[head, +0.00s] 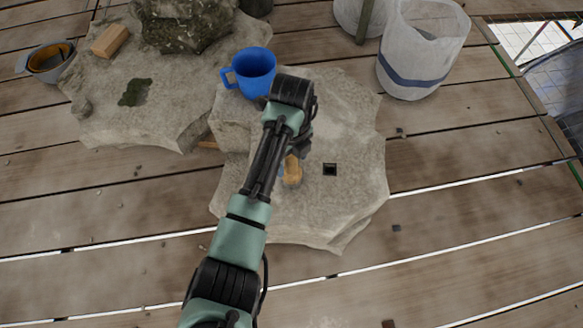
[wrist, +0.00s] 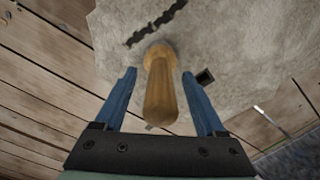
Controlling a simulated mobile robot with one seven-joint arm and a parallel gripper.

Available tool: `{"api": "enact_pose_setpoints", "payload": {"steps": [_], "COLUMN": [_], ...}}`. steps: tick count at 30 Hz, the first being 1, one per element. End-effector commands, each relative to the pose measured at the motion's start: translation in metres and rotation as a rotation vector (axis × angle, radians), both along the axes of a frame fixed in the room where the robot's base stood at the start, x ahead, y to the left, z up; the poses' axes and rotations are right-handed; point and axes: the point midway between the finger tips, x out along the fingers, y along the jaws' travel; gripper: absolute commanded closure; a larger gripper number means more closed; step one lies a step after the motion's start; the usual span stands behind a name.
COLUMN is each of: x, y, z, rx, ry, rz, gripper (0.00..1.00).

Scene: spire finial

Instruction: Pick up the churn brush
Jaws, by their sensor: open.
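A light-brown wooden piece, which looks like the churn brush (head: 292,171), is on the pale stone slab, partly hidden by my arm in the head view. In the wrist view the churn brush (wrist: 160,90) shows as a rounded wooden handle with a wider collar at its far end; no bristles can be made out. My gripper (wrist: 159,74) is open, with one blue finger on each side of the handle and visible gaps on both sides. In the head view my gripper (head: 290,150) is over the slab and mostly hidden by the arm.
The stone slab (head: 350,205) also carries a blue mug (head: 254,72) and a small black square (head: 330,169). A second slab (head: 150,120) at the left holds a wooden block (head: 110,41). A white bucket (head: 420,50) stands at the back right.

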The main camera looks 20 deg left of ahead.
Motion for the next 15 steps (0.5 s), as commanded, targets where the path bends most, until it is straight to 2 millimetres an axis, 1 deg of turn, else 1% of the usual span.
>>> {"api": "enact_pose_setpoints", "payload": {"steps": [3, 8, 9, 11, 15], "x": [0.0001, 0.0001, 0.0001, 0.0001, 0.0001], "y": [0.0000, 0.0000, 0.0000, 0.0000, 0.0000], "z": [0.0013, 0.0015, 0.0015, 0.0015, 0.0015], "rx": [0.000, 0.000, 0.000, 0.000, 0.000], "ry": [0.000, -0.001, -0.001, -0.001, 0.000], "rz": [0.000, 0.000, 0.000, 0.000, 0.000], "gripper": [0.28, 0.57, 0.64, 0.75, 1.00]}}
